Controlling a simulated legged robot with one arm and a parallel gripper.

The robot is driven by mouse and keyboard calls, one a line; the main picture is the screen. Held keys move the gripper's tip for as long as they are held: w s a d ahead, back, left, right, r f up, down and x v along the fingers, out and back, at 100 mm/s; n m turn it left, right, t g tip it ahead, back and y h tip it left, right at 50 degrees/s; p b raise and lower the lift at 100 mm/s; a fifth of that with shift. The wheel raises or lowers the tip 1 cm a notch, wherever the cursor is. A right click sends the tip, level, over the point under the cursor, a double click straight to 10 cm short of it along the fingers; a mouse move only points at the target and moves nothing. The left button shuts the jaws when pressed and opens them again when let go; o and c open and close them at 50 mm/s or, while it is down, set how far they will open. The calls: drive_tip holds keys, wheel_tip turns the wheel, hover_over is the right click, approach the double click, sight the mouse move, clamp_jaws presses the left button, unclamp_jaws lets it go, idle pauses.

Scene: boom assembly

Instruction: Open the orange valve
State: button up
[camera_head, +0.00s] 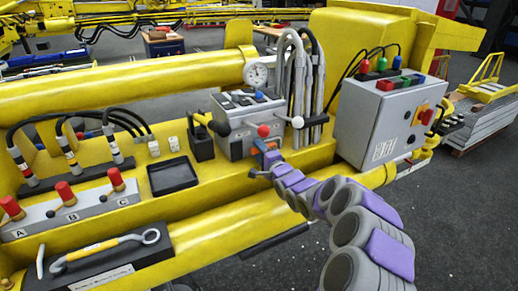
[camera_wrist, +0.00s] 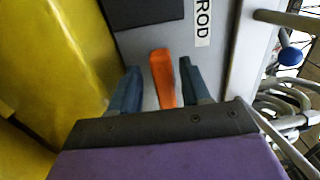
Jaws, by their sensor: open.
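The orange valve (camera_wrist: 162,78) is a flat orange handle on the front of a grey box labelled "ROD" in the wrist view. My gripper (camera_wrist: 160,88) is open, with one dark blue finger on each side of the handle. Gaps show between the handle and both fingers. The lower end of the handle is hidden behind the gripper's dark front edge. In the head view, my gripper (camera_head: 268,158) is at the lower front of the grey valve box (camera_head: 236,135), where it hides most of the orange handle.
A red-knobbed lever (camera_head: 263,130) is just above my gripper. Grey and black hoses (camera_head: 297,75) rise behind the valve box. A large grey control box (camera_head: 385,125) stands to the right. A black tray (camera_head: 172,176) and red levers (camera_head: 65,193) are to the left on the yellow boom.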

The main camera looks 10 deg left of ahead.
drive_tip(key=shift+w+a+f, duration=0.15)
drive_tip(key=shift+w+a, duration=0.15)
drive_tip(key=shift+w, duration=0.15)
drive_tip(key=shift+w+d, duration=0.2)
drive_tip(key=d, duration=0.2)
drive_tip(key=d+r, duration=0.1)
drive_tip(key=shift+w+d, duration=0.3)
drive_tip(key=shift+d, duration=0.1)
drive_tip(key=a, duration=0.4)
drive_tip(key=shift+s+f, duration=0.1)
drive_tip(key=shift+f, duration=0.15)
drive_tip(key=c, duration=0.4)
drive_tip(key=shift+a, duration=0.1)
drive_tip(key=shift+c, duration=0.5)
drive_tip(key=shift+d+f, duration=0.1)
drive_tip(key=shift+d, duration=0.55)
drive_tip(key=c, duration=0.3)
drive_tip(key=shift+d, duration=0.35)
clamp_jaws()
